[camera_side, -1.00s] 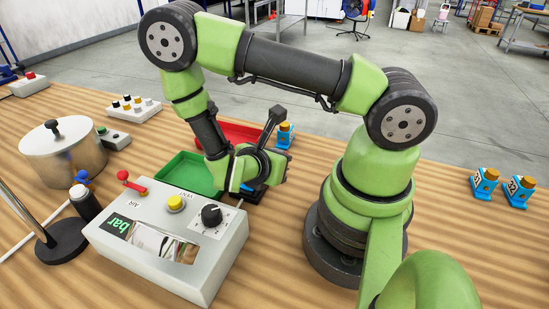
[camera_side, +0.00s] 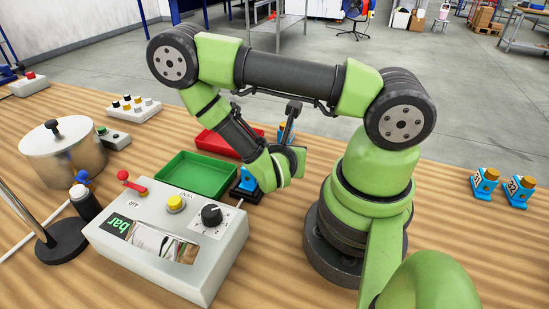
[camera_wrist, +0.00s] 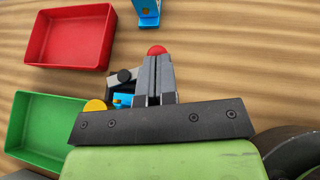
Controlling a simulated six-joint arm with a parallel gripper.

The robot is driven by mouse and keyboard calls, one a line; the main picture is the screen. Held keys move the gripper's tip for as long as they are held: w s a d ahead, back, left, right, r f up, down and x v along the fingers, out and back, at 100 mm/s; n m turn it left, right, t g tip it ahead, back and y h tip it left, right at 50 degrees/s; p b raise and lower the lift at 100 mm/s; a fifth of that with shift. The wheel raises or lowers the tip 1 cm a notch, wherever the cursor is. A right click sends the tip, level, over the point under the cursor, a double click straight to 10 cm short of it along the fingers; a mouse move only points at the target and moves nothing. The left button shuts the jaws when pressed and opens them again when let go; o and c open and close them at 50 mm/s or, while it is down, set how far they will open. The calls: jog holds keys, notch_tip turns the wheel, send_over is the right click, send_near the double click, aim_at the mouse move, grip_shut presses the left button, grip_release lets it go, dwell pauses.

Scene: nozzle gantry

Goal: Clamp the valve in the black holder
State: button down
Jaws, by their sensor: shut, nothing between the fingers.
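The black holder (camera_side: 244,191) stands on the table right of the green tray, partly hidden behind my wrist in the side view. A blue valve (camera_side: 247,179) is in it; the wrist view shows the blue valve (camera_wrist: 123,99) beside my fingers, with a yellow cap (camera_wrist: 95,105) and a grey-tipped dark clamp arm (camera_wrist: 124,76) near it. A red ball knob (camera_wrist: 157,50) shows just past my fingertips; I cannot tell whether they touch it. My gripper (camera_wrist: 154,78) is shut and empty, over the right side of the holder. Its fingers are hidden in the side view.
The green tray (camera_side: 163,178) and red tray (camera_side: 210,145) look empty. Another blue valve (camera_wrist: 147,12) stands behind the holder. Two more valves (camera_side: 485,183) (camera_side: 517,190) stand far right. A grey control box (camera_side: 150,222) stands in front, with a steel pot (camera_side: 64,160) at left.

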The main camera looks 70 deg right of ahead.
jog(key=shift+d, duration=0.85)
jog(key=shift+w+d, duration=0.1)
jog(key=shift+d, duration=0.6)
jog(key=shift+a+r, duration=0.3)
jog(key=shift+a, duration=0.3)
jog(key=s+a, duration=0.1)
jog(key=a, duration=0.6)
jog(key=s+a, duration=0.1)
jog(key=a, duration=0.3)
jog(key=shift+s+a, duration=0.3)
